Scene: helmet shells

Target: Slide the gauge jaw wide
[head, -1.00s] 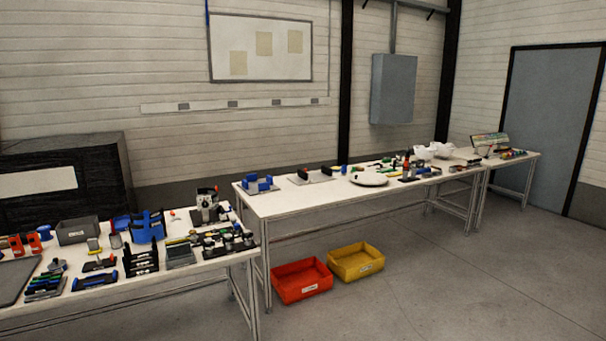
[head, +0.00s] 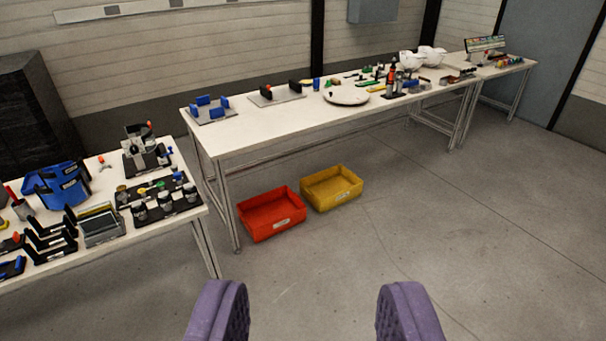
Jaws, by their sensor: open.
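My gripper (head: 315,312) shows at the bottom of the view as two purple padded fingers set wide apart. It is open with only floor between the fingers, well short of the tables. A grey plate with two upright dark blocks (head: 277,95) stands on the long white table; it may be the gauge with its jaw, but at this distance I cannot be sure. A similar grey plate with blue blocks (head: 211,109) stands to its left, near the table's left end. Both are far from my gripper and touch nothing of mine.
The long white table (head: 240,132) also holds a white round dish (head: 346,95), tools and white helmet shells (head: 422,58). A nearer table (head: 150,233) at left is crowded with fixtures. A red bin (head: 271,214) and a yellow bin (head: 331,188) sit on the floor. The floor at right is clear.

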